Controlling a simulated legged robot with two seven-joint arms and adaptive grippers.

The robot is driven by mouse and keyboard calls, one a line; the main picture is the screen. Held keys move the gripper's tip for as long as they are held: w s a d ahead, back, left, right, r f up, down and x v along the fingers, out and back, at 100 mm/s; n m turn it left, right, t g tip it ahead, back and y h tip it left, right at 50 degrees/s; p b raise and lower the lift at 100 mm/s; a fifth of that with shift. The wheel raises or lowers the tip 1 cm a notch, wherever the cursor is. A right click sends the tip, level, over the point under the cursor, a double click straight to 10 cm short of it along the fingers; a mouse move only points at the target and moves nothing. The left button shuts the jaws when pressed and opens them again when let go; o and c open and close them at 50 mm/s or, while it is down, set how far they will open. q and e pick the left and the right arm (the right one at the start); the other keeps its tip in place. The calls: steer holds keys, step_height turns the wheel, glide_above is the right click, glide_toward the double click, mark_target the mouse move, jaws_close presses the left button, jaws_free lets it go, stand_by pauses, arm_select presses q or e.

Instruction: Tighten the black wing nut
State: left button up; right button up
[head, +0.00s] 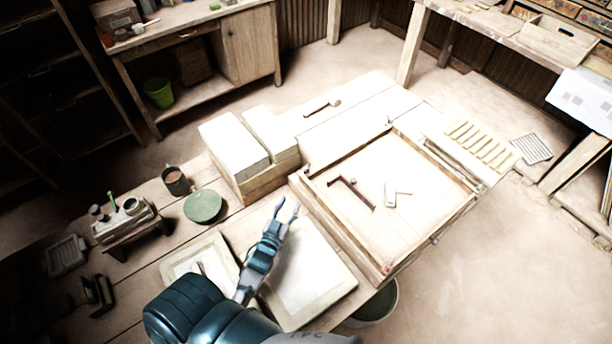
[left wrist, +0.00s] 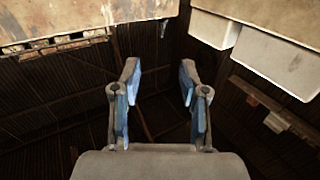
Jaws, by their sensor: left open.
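My left gripper (head: 286,207) is over the workbench, left of a wooden tray-like frame (head: 336,232), with its fingers pointing away from me. It is open and empty; in the left wrist view its two blue-padded fingers (left wrist: 159,88) stand apart with nothing between them. The frame holds a dark angled tool (head: 352,194) and a small pale angled piece (head: 397,194). Small fittings sit along the frame's edges, but they are too small to tell whether one is the black wing nut. I cannot make out the wing nut in the left wrist view. My right gripper is out of view.
Pale blocks (head: 233,148) stand behind the gripper. A green disc (head: 203,207), a mug (head: 175,182) and a small rack (head: 122,222) are at left. A pale board (head: 312,279) lies beneath my arm. A bucket (head: 378,305) stands below the bench's front edge.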

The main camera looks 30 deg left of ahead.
mark_target(306, 174)
arm_select(q)
steer(key=w, duration=0.4)
steer(key=w+a, duration=0.1)
steer(key=w, duration=0.3)
steer(key=w+a, duration=0.1)
steer(key=w, duration=0.4)
steer(key=shift+a+f, duration=0.15)
steer(key=shift+w, duration=0.6)
steer(key=shift+a, duration=0.1)
steer(key=shift+c, duration=0.9)
jaws_close()
